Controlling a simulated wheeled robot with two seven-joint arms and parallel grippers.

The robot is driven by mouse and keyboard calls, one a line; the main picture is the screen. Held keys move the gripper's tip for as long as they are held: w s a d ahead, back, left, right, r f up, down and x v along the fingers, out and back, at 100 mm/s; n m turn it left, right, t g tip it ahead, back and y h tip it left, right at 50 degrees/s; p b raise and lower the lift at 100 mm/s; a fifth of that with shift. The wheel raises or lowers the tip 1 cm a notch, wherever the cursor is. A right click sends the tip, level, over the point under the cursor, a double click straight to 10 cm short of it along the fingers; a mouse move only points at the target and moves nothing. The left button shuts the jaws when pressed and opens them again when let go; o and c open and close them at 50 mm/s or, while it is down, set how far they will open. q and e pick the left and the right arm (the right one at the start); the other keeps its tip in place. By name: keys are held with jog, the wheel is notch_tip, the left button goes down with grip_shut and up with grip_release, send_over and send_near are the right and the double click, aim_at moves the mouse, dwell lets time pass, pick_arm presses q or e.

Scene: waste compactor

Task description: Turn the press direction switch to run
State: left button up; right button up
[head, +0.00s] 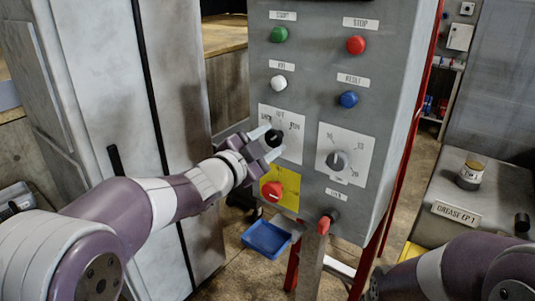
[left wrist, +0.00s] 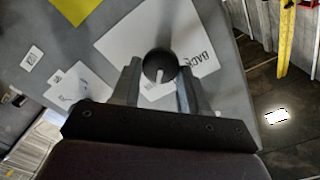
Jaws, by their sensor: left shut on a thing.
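The press direction switch is a round black knob (head: 273,137) on a white plate (head: 292,122) of the grey control box. The plate has BACK on its left, OFF at the top and RUN on its right. My left gripper (head: 269,143) is shut on the knob, one finger on each side. The left wrist view shows the knob (left wrist: 159,65) between my two fingers. Its white pointer line points down in that upside-down view, away from the BACK word and toward the OFF side. My right gripper is out of view; only my right arm shows.
Green (head: 279,34), white (head: 279,83), red (head: 356,45) and blue (head: 349,99) buttons sit above. A grey dial (head: 337,160) is to the right. A red button on a yellow plate (head: 290,186) is just below my gripper.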

pick_arm(q)
jog(key=shift+f+m+b, duration=0.2)
jog(key=shift+m+b, duration=0.3)
jog(key=o, duration=1)
jog(key=shift+r, duration=0.1)
jog(key=b+v, duration=0.1)
jog(key=v, duration=1.1)
jog(key=shift+s+a+b, duration=0.15)
jog(key=shift+s+b, duration=0.05)
jog(key=shift+b, duration=0.15)
